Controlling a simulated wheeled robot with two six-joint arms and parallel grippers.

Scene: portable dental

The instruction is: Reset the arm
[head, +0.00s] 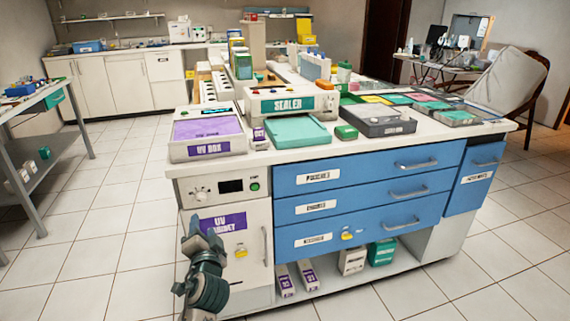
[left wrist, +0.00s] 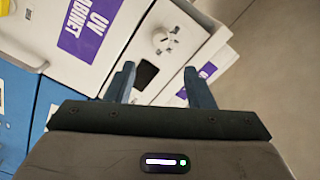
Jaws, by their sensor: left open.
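My left gripper (head: 190,233) is raised in front of the UV cabinet (head: 220,275) at the left end of the blue-drawer counter. In the left wrist view its two fingers (left wrist: 160,84) stand apart with nothing between them. Behind the fingers, that view shows the cabinet's white front with a purple label (left wrist: 88,28), a round knob (left wrist: 163,40) and a dark display. I cannot tell how far the fingertips are from the cabinet. My right gripper is in neither view.
The counter (head: 290,155) carries a UV box (head: 207,130), a sealer (head: 288,103) and several coloured trays. Blue drawers (head: 365,195) with handles face me. A grey table (head: 35,105) stands at the left. Tiled floor (head: 90,220) is clear between them.

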